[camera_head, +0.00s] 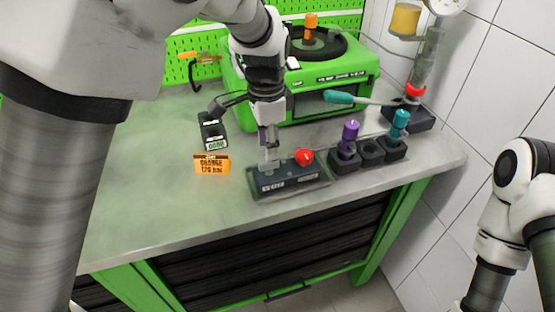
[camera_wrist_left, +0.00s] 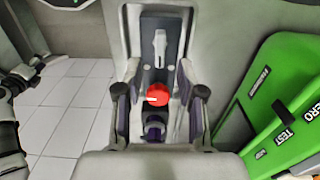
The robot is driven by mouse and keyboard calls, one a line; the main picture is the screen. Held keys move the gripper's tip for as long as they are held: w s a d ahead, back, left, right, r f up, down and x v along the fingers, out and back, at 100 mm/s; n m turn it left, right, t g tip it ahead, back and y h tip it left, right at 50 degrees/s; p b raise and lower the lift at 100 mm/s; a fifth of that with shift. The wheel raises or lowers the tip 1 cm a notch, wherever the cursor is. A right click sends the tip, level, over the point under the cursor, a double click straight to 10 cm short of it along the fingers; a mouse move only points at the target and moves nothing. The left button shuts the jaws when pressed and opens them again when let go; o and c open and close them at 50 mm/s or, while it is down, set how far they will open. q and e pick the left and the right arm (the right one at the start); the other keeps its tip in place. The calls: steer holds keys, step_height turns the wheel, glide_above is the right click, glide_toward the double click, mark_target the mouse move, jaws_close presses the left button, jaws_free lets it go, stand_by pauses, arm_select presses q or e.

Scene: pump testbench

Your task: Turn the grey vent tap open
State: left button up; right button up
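The grey vent tap (camera_wrist_left: 160,48) shows in the left wrist view as a pale lever on a dark block, in line with the gap between my left fingers. In the head view the dark vent block (camera_head: 278,186) stands near the bench's front edge, with a red knob (camera_head: 304,157) on its right. The knob also shows in the left wrist view (camera_wrist_left: 158,94). My left gripper (camera_head: 269,153) points down over the block's left part and largely hides the tap there. Its fingers are apart; contact with the tap cannot be told. My right gripper is out of view.
A purple-topped part (camera_head: 350,131) and a teal-topped part (camera_head: 400,119) stand in black holders right of the block. An orange card (camera_head: 212,164) stands left. The green machine (camera_head: 300,80) is behind.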

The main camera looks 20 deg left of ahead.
mark_target(269, 165)
arm_select(q)
step_height(269, 165, down, 4)
steer(key=shift+f, duration=0.25)
steer(key=shift+w+d+f, duration=0.15)
steer(key=shift+d+f, duration=0.05)
steer(key=shift+a, duration=0.15)
steer(key=shift+s+a, duration=0.1)
steer(key=shift+s, duration=0.1)
jaws_close()
